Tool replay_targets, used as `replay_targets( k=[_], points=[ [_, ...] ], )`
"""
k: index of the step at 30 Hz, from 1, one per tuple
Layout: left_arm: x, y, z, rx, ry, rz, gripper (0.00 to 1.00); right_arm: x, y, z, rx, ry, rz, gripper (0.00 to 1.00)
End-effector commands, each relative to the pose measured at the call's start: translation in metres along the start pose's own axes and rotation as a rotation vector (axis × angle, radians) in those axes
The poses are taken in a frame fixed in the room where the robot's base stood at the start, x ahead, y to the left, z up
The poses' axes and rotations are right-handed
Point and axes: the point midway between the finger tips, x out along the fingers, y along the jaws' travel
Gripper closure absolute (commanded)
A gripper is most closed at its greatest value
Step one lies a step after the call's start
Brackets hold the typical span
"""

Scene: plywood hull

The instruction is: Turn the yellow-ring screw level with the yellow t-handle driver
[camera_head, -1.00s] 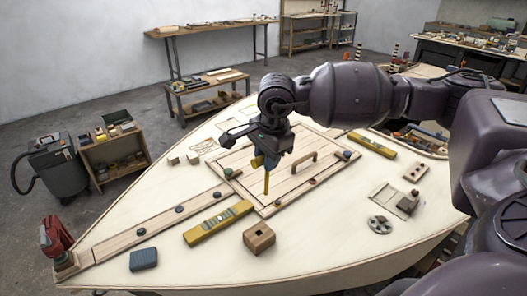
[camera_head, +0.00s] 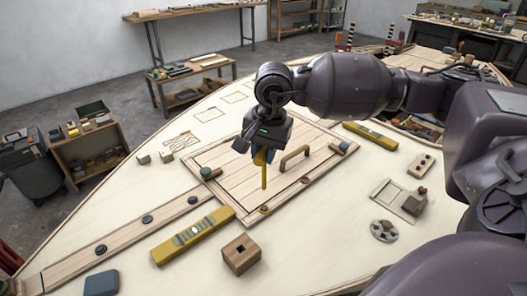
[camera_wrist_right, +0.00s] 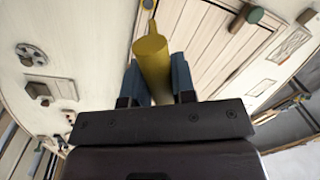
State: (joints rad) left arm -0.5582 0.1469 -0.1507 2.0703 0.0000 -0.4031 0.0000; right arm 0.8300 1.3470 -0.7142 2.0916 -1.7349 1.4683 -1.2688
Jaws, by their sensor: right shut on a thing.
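My right gripper (camera_head: 262,156) is shut on the yellow t-handle driver (camera_head: 264,177), over the wooden hatch panel (camera_head: 232,163). The driver's shaft points down. Its tip appears just above and behind the yellow-ring screw (camera_head: 264,209) at the panel's near corner; a gap shows between them in the head view. In the right wrist view the yellow driver (camera_wrist_right: 152,65) sits between the two blue-grey fingers. My left gripper is out of view.
A red-ringed screw (camera_head: 305,180), a green knob (camera_head: 206,172) and a wooden handle (camera_head: 294,158) stand on or by the panel. A yellow level (camera_head: 190,235) and a wooden block (camera_head: 241,255) lie in front.

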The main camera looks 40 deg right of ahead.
Motion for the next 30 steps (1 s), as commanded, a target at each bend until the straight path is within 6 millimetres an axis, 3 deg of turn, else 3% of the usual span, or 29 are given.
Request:
replay_targets(
  k=[8,19,30],
  points=[
    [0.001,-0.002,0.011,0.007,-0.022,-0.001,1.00,0.009,0.001,0.000,-0.013,-0.003,0.008,1.00],
    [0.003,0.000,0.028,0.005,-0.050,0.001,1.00,0.043,0.005,0.000,-0.011,-0.005,0.011,1.00],
    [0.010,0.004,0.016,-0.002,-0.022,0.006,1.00,0.059,0.007,0.000,-0.011,-0.002,0.007,1.00]
  ],
)
